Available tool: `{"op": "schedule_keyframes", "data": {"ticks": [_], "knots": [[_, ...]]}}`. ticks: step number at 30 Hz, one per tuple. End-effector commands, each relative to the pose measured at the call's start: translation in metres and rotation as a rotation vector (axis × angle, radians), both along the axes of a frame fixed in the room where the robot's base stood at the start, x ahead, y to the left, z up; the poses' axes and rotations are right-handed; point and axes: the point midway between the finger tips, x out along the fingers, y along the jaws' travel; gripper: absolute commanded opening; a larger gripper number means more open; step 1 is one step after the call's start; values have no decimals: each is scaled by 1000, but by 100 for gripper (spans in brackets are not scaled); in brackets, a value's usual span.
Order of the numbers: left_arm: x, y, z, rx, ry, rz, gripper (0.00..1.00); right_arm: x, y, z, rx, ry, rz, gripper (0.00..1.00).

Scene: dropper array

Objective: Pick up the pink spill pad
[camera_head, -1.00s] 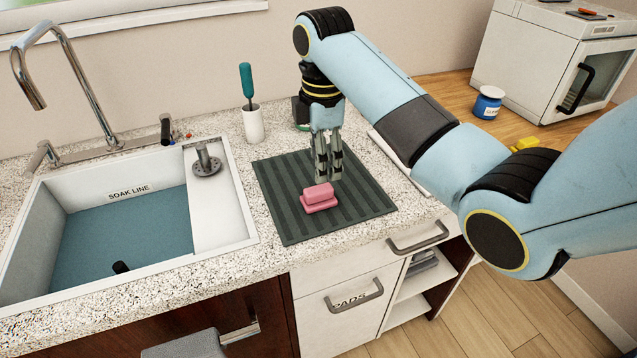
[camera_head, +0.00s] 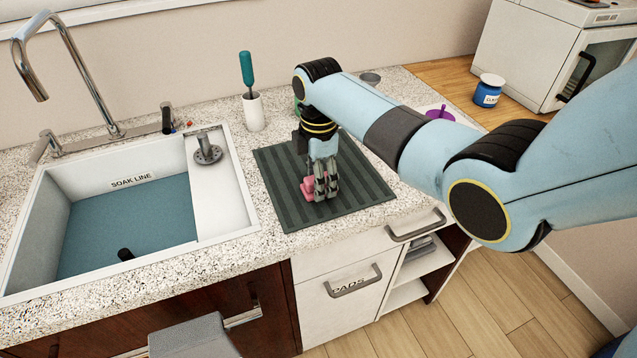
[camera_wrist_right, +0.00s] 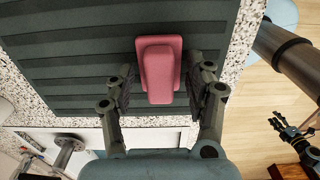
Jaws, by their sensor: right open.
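The pink spill pad (camera_head: 308,188) lies on the dark ribbed mat (camera_head: 285,200) on the counter, partly hidden by my right gripper in the head view. My right gripper (camera_head: 323,188) is low over the mat at the pad. In the right wrist view the pad (camera_wrist_right: 160,72) is a raised pink block on a wider pink base. My right gripper (camera_wrist_right: 167,84) is open there, with one finger on each side of the pad and visible gaps between. A dark gripper, apparently my left (camera_wrist_right: 294,130), shows small at the right edge of the wrist view; its jaws are unclear.
A sink (camera_head: 243,215) labelled SOAK LINE is left of the mat. A white cup (camera_head: 253,112) with a teal-handled tool stands behind the mat. A purple item (camera_head: 440,114) and a blue jar (camera_head: 488,91) are to the right. A drawer (camera_head: 345,300) labelled PADS is below.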

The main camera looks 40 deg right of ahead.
Motion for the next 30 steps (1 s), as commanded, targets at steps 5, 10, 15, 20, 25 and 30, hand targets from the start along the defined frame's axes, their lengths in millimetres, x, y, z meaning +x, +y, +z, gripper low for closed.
{"op": "schedule_keyframes", "data": {"ticks": [5,10,15,20,25,30], "knots": [[0,0,0,0,0,0,40,0,0,0,0,-1,0,54],[0,0,0,0,0,0,40,0,0,0,0,-1,0,34],[0,0,0,0,-1,0,40,0,0,0,0,0,0,12],[0,0,0,0,-1,0,40,0,0,0,0,0,-1,0],[0,0,0,0,-1,0,40,0,0,0,0,0,-1,0],[0,0,-1,0,-1,0,40,0,0,9,0,-1,-1,0]]}}
